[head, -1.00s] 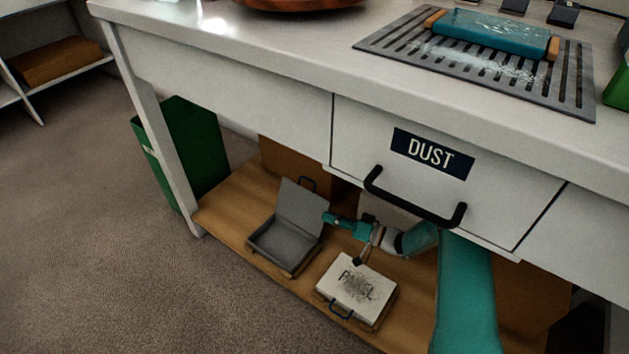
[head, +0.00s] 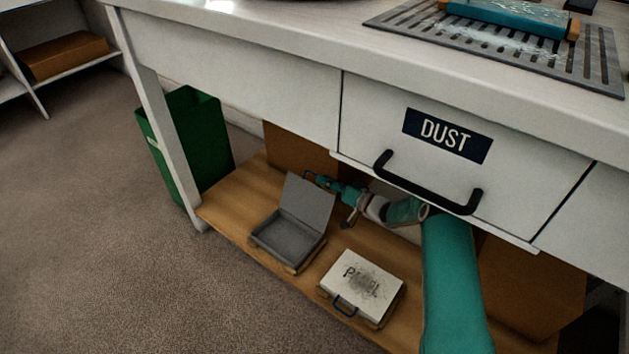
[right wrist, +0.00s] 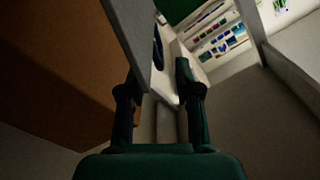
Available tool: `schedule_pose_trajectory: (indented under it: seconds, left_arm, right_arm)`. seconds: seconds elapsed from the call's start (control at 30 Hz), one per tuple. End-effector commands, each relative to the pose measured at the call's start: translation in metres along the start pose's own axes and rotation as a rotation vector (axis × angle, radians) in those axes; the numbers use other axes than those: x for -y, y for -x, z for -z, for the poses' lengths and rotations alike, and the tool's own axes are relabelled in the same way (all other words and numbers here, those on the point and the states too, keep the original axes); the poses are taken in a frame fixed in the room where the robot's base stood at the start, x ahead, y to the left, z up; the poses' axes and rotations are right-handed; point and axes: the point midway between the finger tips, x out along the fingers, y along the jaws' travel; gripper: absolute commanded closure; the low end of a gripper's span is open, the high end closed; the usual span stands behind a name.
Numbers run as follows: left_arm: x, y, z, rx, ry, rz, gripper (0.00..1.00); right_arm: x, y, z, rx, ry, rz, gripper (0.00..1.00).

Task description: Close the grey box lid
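The grey box (head: 272,243) sits on the wooden lower shelf with its lid (head: 308,203) standing up, open, tilted back at the rear. My right gripper (head: 316,179) is at the lid's upper edge, behind it; its fingertips are small and partly hidden there. In the right wrist view the two fingers (right wrist: 157,85) are apart, with the grey lid (right wrist: 126,25) rising close by the left finger. A dark curved piece, perhaps the lid's handle, shows beyond the gap. I cannot tell whether a finger touches the lid. My left gripper is not in view.
A white box marked with smudged lettering (head: 362,284) lies shut beside the grey box. The drawer labelled DUST (head: 450,165) and its black handle (head: 425,187) overhang the shelf (head: 235,207). A green bin (head: 188,140) stands left. Brown cartons (head: 300,150) stand behind.

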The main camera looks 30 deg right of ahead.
Motion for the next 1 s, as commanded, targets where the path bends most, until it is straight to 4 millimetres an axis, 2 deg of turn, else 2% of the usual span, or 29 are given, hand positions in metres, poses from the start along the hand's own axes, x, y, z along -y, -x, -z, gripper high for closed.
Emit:
schedule_pose_trajectory:
  seconds: [0.1, 0.3, 0.67, 0.87, 1.0]
  left_arm:
    - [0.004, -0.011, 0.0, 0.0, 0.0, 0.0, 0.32]
    - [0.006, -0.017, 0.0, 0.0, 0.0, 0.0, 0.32]
    - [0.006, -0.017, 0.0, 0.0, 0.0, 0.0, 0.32]
    - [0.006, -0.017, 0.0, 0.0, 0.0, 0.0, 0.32]
    - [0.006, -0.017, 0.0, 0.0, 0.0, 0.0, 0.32]
  right_arm:
    - [-0.002, -0.021, -0.003, -0.001, 0.001, 0.002, 0.67]
    - [-0.001, -0.039, -0.001, -0.001, -0.001, -0.001, 0.67]
    - [0.0, -0.043, 0.001, -0.001, -0.001, -0.002, 0.67]
    - [0.0, -0.043, 0.0, -0.001, -0.001, -0.001, 1.0]
    - [0.0, -0.043, 0.0, 0.0, -0.001, -0.002, 1.0]
